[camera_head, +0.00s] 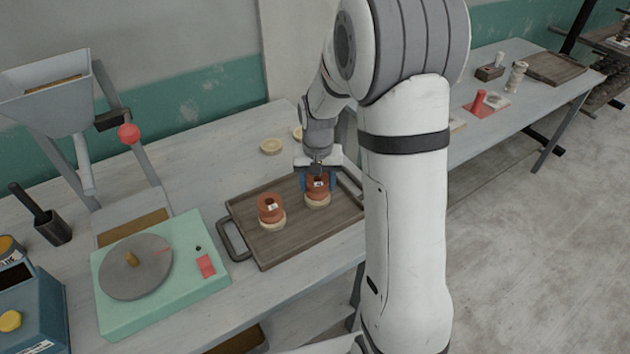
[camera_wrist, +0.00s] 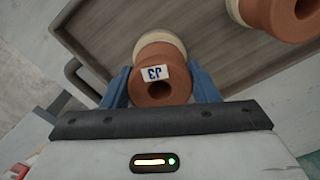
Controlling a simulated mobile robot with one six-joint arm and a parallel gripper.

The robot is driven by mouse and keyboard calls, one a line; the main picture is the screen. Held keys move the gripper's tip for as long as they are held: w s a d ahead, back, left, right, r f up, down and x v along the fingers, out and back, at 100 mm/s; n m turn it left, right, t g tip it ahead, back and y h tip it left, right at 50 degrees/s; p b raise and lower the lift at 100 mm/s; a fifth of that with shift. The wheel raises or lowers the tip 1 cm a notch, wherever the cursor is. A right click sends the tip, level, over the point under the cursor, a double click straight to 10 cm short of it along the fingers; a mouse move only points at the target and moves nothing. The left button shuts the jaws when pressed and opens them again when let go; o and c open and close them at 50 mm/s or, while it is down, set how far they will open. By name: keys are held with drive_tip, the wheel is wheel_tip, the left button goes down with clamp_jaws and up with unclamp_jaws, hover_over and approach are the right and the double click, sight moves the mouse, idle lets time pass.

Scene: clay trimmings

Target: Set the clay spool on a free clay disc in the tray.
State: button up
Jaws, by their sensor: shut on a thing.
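A reddish-brown clay spool (camera_head: 317,193) with a small white label is between the blue fingers of my gripper (camera_head: 317,184), which is shut on it. It is upright over a pale clay disc (camera_head: 317,203) near the right side of the wooden tray (camera_head: 262,255). It appears to rest on that disc; any thin gap is hidden. In the wrist view the held spool (camera_wrist: 152,92) is between both fingers, with the disc (camera_wrist: 160,39) close against its far end. A second spool (camera_head: 270,209) stands on another pale disc (camera_head: 273,223) in the tray's left part.
Two pale discs lie on the table behind the tray, one clearly visible (camera_head: 271,146). A green-based wheel (camera_head: 137,266) is left of the tray. The tray has a dark left handle (camera_head: 231,241). A second table (camera_head: 515,98) stands at the back right.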

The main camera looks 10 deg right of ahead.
sight(318, 180)
drive_tip(key=shift+s, duration=0.1)
drive_tip(key=shift+f, duration=0.2)
drive_tip(key=o, duration=1.2)
drive_tip(key=shift+c, duration=0.2)
drive_tip(key=shift+r, duration=0.1)
wheel_tip(318, 180, up, 12)
drive_tip(key=s+r+n+t, duration=0.2)
drive_tip(key=s+t, duration=0.1)
drive_tip(key=s, duration=1.8)
drive_tip(key=shift+s+a+r+b, duration=0.15)
drive_tip(key=shift+s+r+b, duration=0.1)
drive_tip(key=shift+r+b, duration=0.15)
